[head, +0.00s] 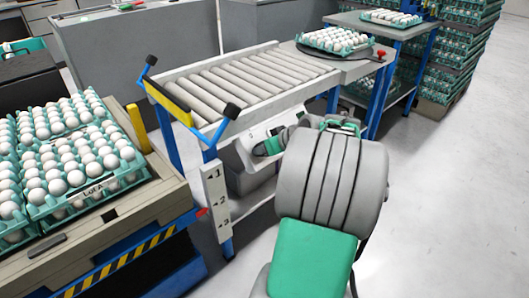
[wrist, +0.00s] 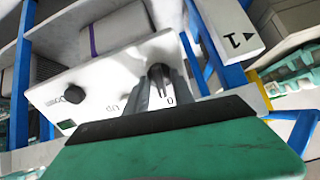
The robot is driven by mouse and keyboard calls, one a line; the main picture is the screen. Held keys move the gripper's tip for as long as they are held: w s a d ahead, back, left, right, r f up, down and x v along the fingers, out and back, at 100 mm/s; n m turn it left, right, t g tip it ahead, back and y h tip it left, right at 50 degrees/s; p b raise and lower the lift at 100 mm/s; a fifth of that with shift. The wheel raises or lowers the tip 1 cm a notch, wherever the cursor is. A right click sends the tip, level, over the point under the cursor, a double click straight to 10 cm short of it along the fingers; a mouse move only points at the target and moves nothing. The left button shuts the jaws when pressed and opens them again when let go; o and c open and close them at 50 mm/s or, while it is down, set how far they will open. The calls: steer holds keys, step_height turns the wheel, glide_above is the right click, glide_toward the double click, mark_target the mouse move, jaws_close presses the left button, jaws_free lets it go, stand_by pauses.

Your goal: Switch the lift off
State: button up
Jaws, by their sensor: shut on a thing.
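A white control panel (wrist: 110,82) fills the middle of the wrist view, tilted. My gripper (wrist: 162,78) is at its right part, shut on a dark switch knob (wrist: 158,72). Marks that look like "UP" and "0" stand beside the knob; the fingers partly hide it, so its exact setting cannot be told. In the head view the panel (head: 262,134) is under the roller conveyor, and my arm hides part of it. The lift (head: 128,258), with yellow-black stripes, stands at the left and bears trays of white eggs marked "LOT A".
A second round black knob (wrist: 75,95) is on the panel's left. A numbered white post (head: 216,200) stands beside the panel. The roller conveyor (head: 235,83) is above. An egg tray (head: 335,41) sits at its far end. The floor (head: 450,190) at right is clear.

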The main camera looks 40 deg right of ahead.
steer(key=shift+w+a+f+n+b, duration=0.2)
steer(key=shift+f+n+b, duration=0.15)
steer(key=shift+n+b, duration=0.3)
steer(key=o, duration=0.6)
steer(key=shift+r, duration=0.1)
steer(key=shift+o, duration=0.2)
steer(key=p+v, duration=0.5)
steer(key=v, duration=0.4)
steer(key=shift+d, duration=0.25)
